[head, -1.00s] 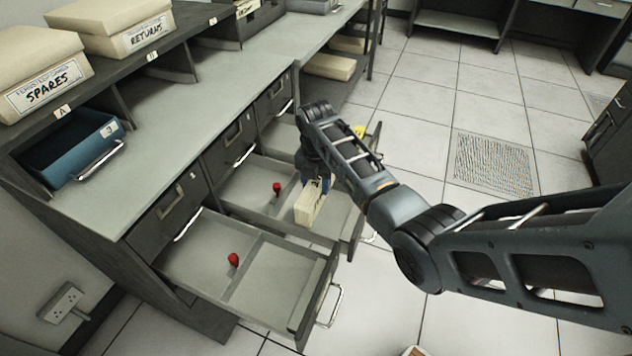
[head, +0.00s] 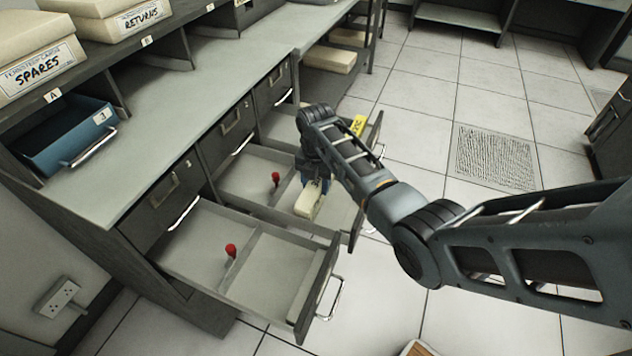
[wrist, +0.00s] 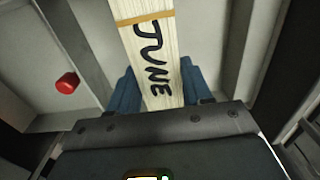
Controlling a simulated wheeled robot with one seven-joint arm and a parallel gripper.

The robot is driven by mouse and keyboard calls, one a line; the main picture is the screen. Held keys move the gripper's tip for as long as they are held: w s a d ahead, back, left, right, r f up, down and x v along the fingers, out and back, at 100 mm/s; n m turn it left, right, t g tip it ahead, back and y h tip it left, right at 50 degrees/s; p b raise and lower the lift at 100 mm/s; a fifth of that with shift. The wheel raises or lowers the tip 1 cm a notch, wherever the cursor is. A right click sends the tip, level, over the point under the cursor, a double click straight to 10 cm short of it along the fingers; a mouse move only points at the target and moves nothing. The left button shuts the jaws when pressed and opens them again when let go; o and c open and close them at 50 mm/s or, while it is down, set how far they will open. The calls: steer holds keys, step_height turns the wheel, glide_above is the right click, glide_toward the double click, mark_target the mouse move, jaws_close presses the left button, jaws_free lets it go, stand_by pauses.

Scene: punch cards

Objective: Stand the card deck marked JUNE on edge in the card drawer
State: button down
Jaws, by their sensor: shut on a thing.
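The card deck (head: 309,203) is a cream block at the middle open drawer (head: 247,178). In the wrist view the deck (wrist: 150,50) shows JUNE in black letters and a tan band across it. My gripper (wrist: 161,92) has a blue finger on each side of the deck and is shut on it. In the head view my gripper (head: 317,184) is mostly hidden by my arm. The deck is within the drawer's outline, right of its divider; I cannot tell whether it touches the floor.
A red-knobbed peg (head: 276,178) stands in the middle drawer, left of the deck. The nearer open drawer (head: 200,245) has another red knob (head: 231,250). A blue bin (head: 62,140) sits on the counter.

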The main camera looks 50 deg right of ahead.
steer(key=shift+c, duration=2)
jaws_free()
steer(key=shift+r, duration=3.95)
